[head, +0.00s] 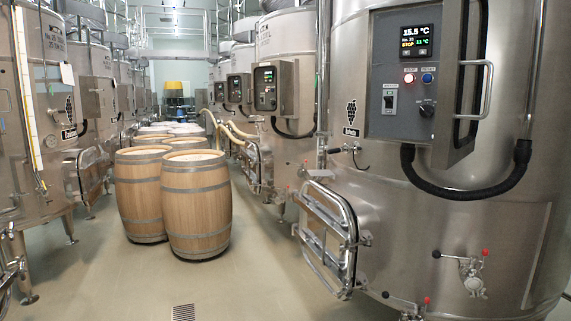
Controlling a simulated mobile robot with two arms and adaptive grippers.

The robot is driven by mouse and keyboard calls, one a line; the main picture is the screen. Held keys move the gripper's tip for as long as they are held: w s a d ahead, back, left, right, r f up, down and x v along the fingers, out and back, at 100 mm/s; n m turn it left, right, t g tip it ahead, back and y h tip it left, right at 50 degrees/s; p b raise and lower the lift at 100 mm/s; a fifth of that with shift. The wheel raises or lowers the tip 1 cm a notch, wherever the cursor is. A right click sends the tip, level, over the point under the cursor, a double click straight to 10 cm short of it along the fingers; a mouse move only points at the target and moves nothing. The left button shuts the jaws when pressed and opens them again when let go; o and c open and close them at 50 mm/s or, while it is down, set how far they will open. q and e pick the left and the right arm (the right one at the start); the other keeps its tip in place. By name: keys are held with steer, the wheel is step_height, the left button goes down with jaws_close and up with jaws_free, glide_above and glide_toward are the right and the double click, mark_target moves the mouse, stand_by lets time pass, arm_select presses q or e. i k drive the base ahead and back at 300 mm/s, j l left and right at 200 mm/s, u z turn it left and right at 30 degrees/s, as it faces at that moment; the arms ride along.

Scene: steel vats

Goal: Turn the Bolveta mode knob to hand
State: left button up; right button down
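The mode knob (427,109) is a small black rotary knob low on the right of a grey control panel (385,55) on the nearest steel vat (375,200). Its pointer direction is too small to read. Above it are a lit red button (409,78), a blue button (427,78) and a display (416,41) reading 15.5 °C and STOP. A switch (390,99) sits to its left. A small logo (351,112) is left of the panel. Neither of my grippers is in view.
A steel handle (487,88) stands out right of the panel, and a thick black hose (455,190) loops below. An oval vat door (328,235) juts out lower left. Wooden barrels (196,205) stand left of centre. Floor (240,285) before them is clear.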

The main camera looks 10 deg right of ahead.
mark_target(426, 111)
steer(key=z, duration=1.4)
